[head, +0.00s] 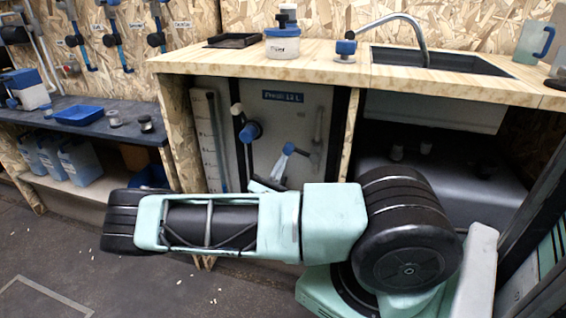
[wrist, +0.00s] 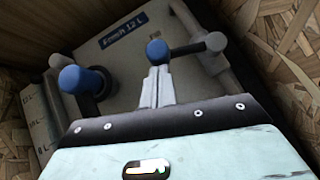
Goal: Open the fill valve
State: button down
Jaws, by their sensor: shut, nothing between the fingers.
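My gripper (wrist: 156,75) is shut and empty. Its fingertips are right at the blue knob, just below it in the wrist view. I cannot tell whether they touch it. In the head view the fingers (head: 283,164) show above my arm, which hides the lower part of the tank.
A second valve with a blue body (head: 251,131) and white end is left of the fill valve, also in the wrist view (wrist: 80,79). The tank (head: 275,125) sits between wooden posts under the counter (head: 220,62). A sink (head: 440,60) is at the right.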

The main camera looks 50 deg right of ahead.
jog(key=s+d+r+m+g+y+p, duration=0.1)
jog(key=s+r+m+g+y+p, duration=0.3)
jog(key=r+m+g+y+p, duration=0.4)
jog(key=shift+d+r+m+g+y+p, duration=0.35)
jog(key=shift+r+m+g+p, duration=0.4)
jog(key=shift+m+p, duration=3.45)
jog(key=shift+m+b, duration=0.5)
jog(key=w+d+r+b+v, duration=0.1)
jog(key=w+v, duration=0.1)
jog(key=v, duration=1.1)
jog(key=shift+w, duration=0.3)
